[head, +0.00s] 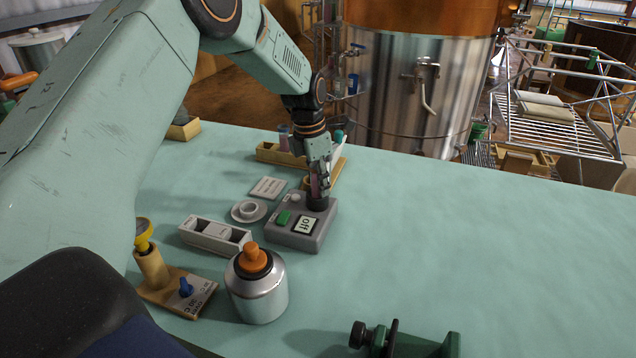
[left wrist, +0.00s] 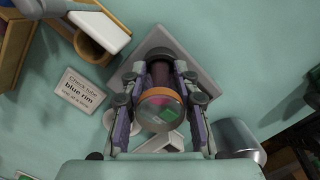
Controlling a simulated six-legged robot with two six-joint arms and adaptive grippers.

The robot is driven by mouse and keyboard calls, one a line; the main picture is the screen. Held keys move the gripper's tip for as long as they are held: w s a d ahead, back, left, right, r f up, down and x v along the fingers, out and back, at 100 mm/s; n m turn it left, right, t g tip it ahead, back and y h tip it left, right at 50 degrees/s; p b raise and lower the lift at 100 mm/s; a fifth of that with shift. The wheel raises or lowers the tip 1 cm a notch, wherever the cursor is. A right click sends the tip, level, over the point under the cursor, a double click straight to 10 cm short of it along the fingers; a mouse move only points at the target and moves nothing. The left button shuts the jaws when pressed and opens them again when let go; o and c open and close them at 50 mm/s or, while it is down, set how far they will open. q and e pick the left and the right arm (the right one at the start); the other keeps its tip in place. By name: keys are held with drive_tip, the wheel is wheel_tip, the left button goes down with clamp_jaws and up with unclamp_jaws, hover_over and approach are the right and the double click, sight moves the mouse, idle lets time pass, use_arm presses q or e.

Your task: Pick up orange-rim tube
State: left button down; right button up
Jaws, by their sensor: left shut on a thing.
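The orange-rim tube (left wrist: 160,110) is seen end-on in the left wrist view, its orange ring facing the camera and pink and green showing through its mouth. My left gripper (left wrist: 160,100) is shut on it, with a finger on each side. In the head view the left gripper (head: 318,182) points down over the grey device (head: 298,238), and a pinkish bit of the tube shows between the fingers. The tube stands about upright over the device's black round cup (head: 317,202). I cannot tell whether its lower end sits inside. My right gripper is not in view.
The device has a green button and a display reading "Off". A tan rack (head: 268,153) stands behind. A card (left wrist: 84,93) reads "Check tube blue rim". A white saucer (head: 249,211), grey tray (head: 200,231) and orange-topped jar (head: 258,298) stand nearby.

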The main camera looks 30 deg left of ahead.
use_arm(q)
drive_tip(key=shift+d+r, duration=0.1)
drive_tip(key=shift+r, duration=0.1)
drive_tip(key=shift+r, duration=0.15)
drive_tip(key=shift+r+p, duration=1.2)
drive_tip(key=shift+r, duration=3.35)
drive_tip(key=shift+s, duration=0.1)
